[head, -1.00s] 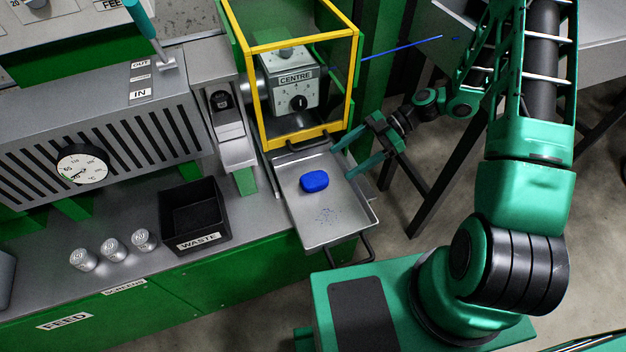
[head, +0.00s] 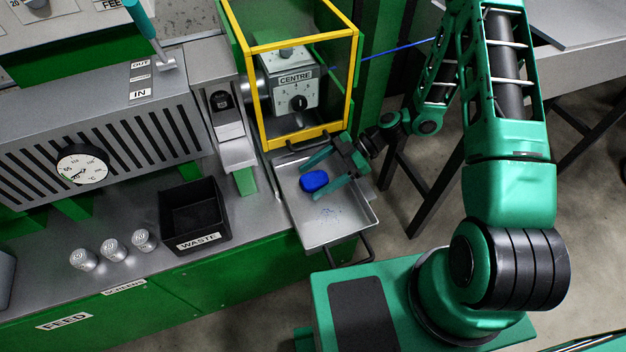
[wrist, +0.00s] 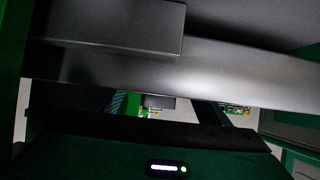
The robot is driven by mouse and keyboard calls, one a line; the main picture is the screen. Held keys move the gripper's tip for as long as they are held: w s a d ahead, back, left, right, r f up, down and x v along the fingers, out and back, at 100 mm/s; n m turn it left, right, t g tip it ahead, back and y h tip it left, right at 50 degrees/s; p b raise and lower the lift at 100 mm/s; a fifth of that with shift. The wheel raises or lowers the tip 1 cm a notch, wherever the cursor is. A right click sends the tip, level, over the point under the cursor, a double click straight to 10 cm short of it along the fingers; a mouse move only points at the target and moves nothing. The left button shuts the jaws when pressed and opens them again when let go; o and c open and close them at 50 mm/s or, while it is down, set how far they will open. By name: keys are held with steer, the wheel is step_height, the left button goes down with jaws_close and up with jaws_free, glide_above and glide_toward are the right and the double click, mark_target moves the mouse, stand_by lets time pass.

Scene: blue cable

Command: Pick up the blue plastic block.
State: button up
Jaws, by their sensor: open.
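The blue plastic block (head: 314,181) is small and rounded and lies in a shallow grey metal tray (head: 338,233). My gripper (head: 318,173) is over the tray in the head view, its two green fingers spread apart. One finger shows on the far side of the block and the other on its near right side, overlapping its edge in the picture. I cannot tell the height of the fingers above the tray or whether they touch the block. In the wrist view the block does not show; dark and grey surfaces fill most of it.
A yellow-framed guard (head: 352,85) around the CENTRE dial box (head: 290,90) stands just behind the tray. A black WASTE bin (head: 193,213) is on the bench to the left, with several metal weights (head: 112,248) near it. A thin blue cable (head: 395,50) runs behind my arm.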

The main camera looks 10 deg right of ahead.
steer(key=shift+a+f, duration=0.1)
steer(key=shift+a, duration=0.05)
steer(key=c, duration=1.3)
